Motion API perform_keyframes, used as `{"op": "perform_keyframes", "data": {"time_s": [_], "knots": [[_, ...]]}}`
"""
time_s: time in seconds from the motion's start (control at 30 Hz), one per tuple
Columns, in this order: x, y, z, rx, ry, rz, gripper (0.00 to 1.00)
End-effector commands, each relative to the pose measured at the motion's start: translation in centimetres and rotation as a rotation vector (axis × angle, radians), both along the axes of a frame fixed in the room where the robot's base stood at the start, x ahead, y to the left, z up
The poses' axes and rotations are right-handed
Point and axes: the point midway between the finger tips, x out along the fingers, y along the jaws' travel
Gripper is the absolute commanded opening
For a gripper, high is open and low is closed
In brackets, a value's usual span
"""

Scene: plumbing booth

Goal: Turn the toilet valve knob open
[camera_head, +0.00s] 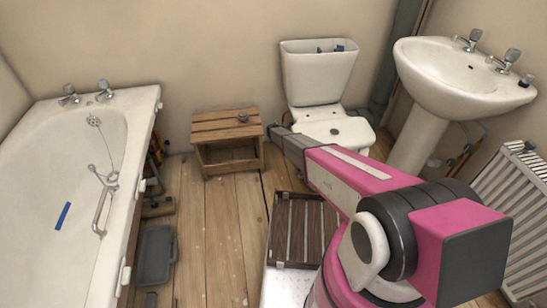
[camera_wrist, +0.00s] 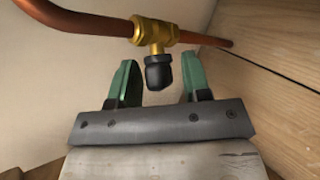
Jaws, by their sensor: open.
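In the wrist view a brass valve (camera_wrist: 156,33) sits on a copper pipe (camera_wrist: 85,20) along the wall. Its black knob (camera_wrist: 158,73) points down toward my gripper (camera_wrist: 158,66). My gripper is open, with one green finger on each side of the knob and a visible gap on both sides. I cannot tell how deep the knob sits between the fingers. In the head view the grey end of my arm reaches between the wooden stool and the white toilet (camera_head: 318,82). The valve and knob do not show there.
A bathtub (camera_head: 40,150) is at the left, a washbasin (camera_head: 450,75) and radiator (camera_head: 515,195) at the right. A slatted wooden piece (camera_head: 303,228) lies in front. In the wrist view a wooden surface (camera_wrist: 275,70) is close at the right.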

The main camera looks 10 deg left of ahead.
Motion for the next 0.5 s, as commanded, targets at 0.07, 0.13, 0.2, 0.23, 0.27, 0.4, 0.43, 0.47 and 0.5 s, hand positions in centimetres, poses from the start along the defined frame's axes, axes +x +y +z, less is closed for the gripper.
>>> {"op": "perform_keyframes", "data": {"time_s": [0.07, 0.13, 0.2, 0.23, 0.27, 0.4, 0.43, 0.47, 0.5], "knots": [[-0.06, -0.06, -0.06, 0.022, -0.02, 0.002, 0.44], [-0.07, -0.07, -0.07, 0.043, -0.038, 0.001, 0.44], [-0.06, -0.09, -0.07, 0.06, -0.056, 0.001, 0.44], [-0.06, -0.09, -0.07, 0.068, -0.063, 0.001, 0.44], [-0.05, -0.09, -0.08, 0.076, -0.069, 0.0, 0.44], [-0.05, -0.11, -0.08, 0.11, -0.1, 0.002, 0.44], [-0.06, -0.1, -0.1, 0.118, -0.106, 0.001, 0.44], [-0.06, -0.1, -0.1, 0.125, -0.111, 0.002, 0.44], [-0.07, -0.09, -0.1, 0.132, -0.118, 0.003, 0.44]]}}
